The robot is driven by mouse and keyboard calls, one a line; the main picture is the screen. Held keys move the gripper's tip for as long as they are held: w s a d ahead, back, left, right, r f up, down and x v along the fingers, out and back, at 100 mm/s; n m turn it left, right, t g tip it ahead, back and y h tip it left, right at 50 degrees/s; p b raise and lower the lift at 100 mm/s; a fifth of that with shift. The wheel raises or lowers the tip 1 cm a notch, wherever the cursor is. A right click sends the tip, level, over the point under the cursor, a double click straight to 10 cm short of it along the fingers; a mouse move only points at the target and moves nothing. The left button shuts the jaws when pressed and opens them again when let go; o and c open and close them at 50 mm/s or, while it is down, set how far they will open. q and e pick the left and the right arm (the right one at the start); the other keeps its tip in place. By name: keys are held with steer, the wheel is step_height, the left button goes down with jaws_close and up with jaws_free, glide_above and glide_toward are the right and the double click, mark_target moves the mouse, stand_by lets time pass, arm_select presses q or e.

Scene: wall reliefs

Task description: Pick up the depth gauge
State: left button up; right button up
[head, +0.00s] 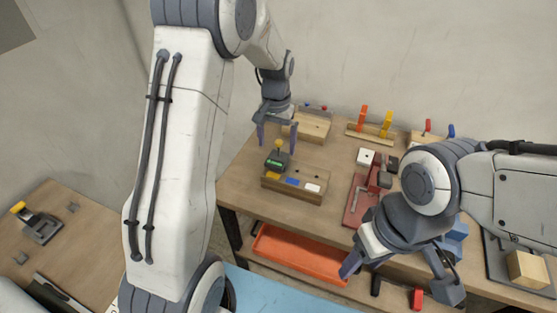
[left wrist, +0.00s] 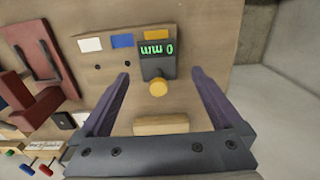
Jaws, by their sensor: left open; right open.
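The depth gauge (head: 277,159) is a small dark block with a green display and a yellow knob on top. It stands upright at the left end of a wooden block with yellow, blue and white tiles (head: 312,188). In the left wrist view the gauge (left wrist: 158,66) shows "0 mm" on its display. My left gripper (head: 278,138) is open and empty above the gauge; in the left wrist view its fingers lie to either side of the yellow knob, apart from it. My right gripper (head: 398,281) is open and empty near the bench's front edge.
A wooden stand (head: 312,127) is behind the gauge. A red vise-like fixture (head: 359,202) is to the right. An orange tray (head: 298,254) sits below the bench top. The bench (head: 240,185) is clear left of the gauge. A side table (head: 88,245) is at left.

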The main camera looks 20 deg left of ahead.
mark_target(278, 157)
arm_select(q)
step_height(278, 157, down, 7)
steer(key=shift+w+d+r+p, duration=0.15)
steer(key=shift+r+p, duration=0.05)
steer(key=shift+p, duration=0.7)
steer(key=shift+c, duration=0.3)
steer(key=c, duration=1.5)
